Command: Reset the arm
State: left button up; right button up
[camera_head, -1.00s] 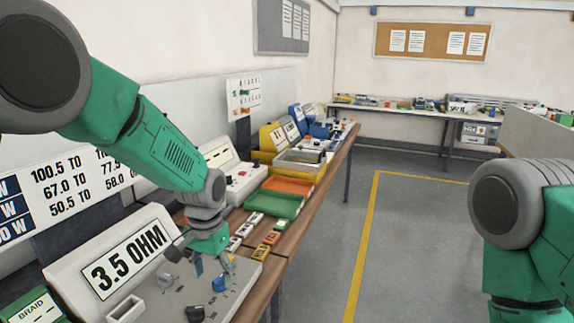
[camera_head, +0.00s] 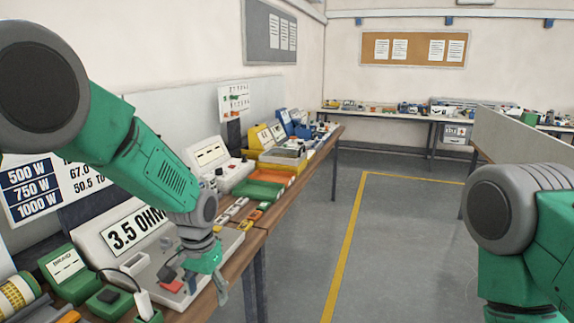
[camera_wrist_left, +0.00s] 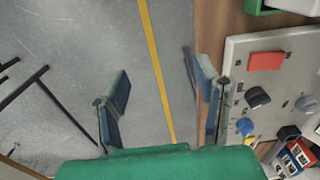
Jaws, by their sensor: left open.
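My left arm comes in from the left, green and grey. Its left gripper (camera_head: 207,283) hangs over the front edge of the bench, beside the grey panel of the 3.5 OHM tester (camera_head: 125,232). In the left wrist view the two fingers of my left gripper (camera_wrist_left: 160,105) are wide apart with only floor between them. The tester panel (camera_wrist_left: 290,80) lies to the right of the fingers, with a red block, dark knobs and a blue knob. My right arm shows at the right edge of the head view; its gripper is out of frame.
The wooden bench (camera_head: 262,222) runs away along the left wall. It carries a green tray (camera_head: 258,191), a white instrument (camera_head: 215,160) and yellow and blue units. A green BRAID box (camera_head: 68,272) stands at the near left. The grey floor (camera_head: 310,240) with a yellow line is clear.

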pick_arm(q)
jog(key=s+a+f+n+b, duration=0.1)
jog(key=s+a+f+b, duration=0.2)
jog(key=s+f, duration=0.6)
jog(key=s+a+f+b, duration=0.25)
jog(key=s+f, duration=0.35)
jog(key=f, duration=0.7)
jog(key=s+a+f+n+b, duration=0.1)
jog(key=s+a+f+b, duration=0.1)
jog(key=s, duration=0.8)
jog(key=s+a+f+n+b, duration=0.1)
jog(key=s+a+f, duration=0.3)
jog(key=s, duration=0.6)
jog(key=shift+f+t+b, duration=0.3)
jog(key=shift+f+b, duration=0.35)
jog(key=shift+b, duration=0.2)
pick_arm(e)
notch_tip(320, 180, down, 10)
jog(key=shift+w+a+f, duration=0.25)
jog(key=shift+w+a, duration=0.05)
pick_arm(q)
jog(key=shift+w+d, duration=0.1)
jog(key=shift+d, duration=0.3)
pick_arm(e)
jog(key=shift+d+f, duration=0.1)
jog(key=shift+d, duration=0.25)
pick_arm(q)
jog(key=shift+a, duration=0.3)
pick_arm(e)
jog(key=shift+a, duration=0.25)
